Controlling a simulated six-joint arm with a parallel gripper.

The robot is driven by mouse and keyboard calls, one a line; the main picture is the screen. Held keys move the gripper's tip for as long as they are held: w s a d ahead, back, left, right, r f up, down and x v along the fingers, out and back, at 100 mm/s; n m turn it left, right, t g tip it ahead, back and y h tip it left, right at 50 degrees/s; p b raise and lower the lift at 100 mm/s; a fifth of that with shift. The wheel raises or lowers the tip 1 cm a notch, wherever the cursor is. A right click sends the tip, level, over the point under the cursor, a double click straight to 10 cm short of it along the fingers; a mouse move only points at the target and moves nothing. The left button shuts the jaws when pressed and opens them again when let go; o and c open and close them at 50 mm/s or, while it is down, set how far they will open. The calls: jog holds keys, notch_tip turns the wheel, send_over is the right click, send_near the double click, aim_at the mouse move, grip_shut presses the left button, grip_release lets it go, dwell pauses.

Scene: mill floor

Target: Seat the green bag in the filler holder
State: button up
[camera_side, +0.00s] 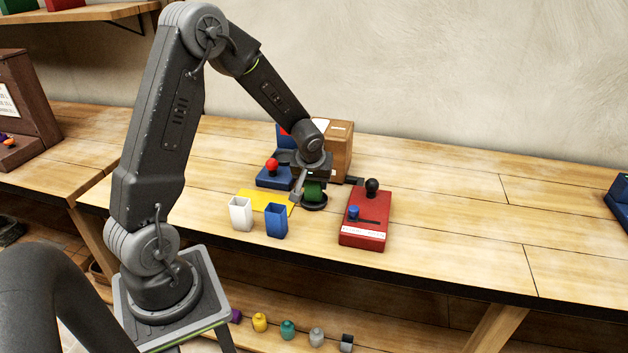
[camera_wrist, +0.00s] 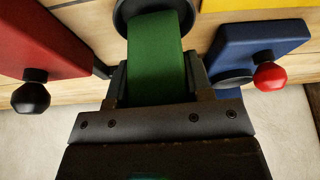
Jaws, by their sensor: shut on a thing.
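The green bag (camera_side: 314,191) is held between the jaws of my gripper (camera_side: 311,178). In the wrist view the bag (camera_wrist: 156,62) runs between the two fingers of my gripper (camera_wrist: 157,80), pointing away from the palm. A black round holder (camera_side: 314,206) is directly under the bag on the bench. In the wrist view the dark rim of the holder (camera_wrist: 122,18) curves around the bag's far end. I cannot tell whether the bag's bottom rests in the holder or hangs just above it.
A red box (camera_side: 362,229) with a black-knobbed lever stands right of the holder. A blue unit with a red knob (camera_side: 272,166) is on the left. A white cup (camera_side: 240,214), a blue cup (camera_side: 276,221) and a yellow sheet (camera_side: 256,200) are front left. A brown box (camera_side: 342,150) stands behind.

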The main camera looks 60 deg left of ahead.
jog(key=shift+f, duration=0.55)
jog(key=o, duration=0.7)
jog(key=shift+v, duration=5.45)
jog(key=shift+s+d, duration=0.1)
jog(key=s+d+r+m+t+h, duration=0.1)
jog(key=s+d+r+m, duration=0.2)
jog(key=s+d, duration=0.2)
jog(key=s+d+r+m+t+h, duration=0.1)
jog(key=s+d+r+m, duration=0.2)
jog(key=s+d, duration=0.3)
jog(key=s+d+r+m+h, duration=0.1)
jog(key=s+d+r+m, duration=0.2)
jog(key=s+d+r, duration=0.2)
jog(key=shift+s+d+r+m+t, duration=0.1)
jog(key=shift+s+d+m+t, duration=0.15)
jog(key=shift+d, duration=0.15)
jog(key=shift+s+d+m+t, duration=0.15)
jog(key=shift+s+d, duration=0.05)
jog(key=shift+d, duration=0.2)
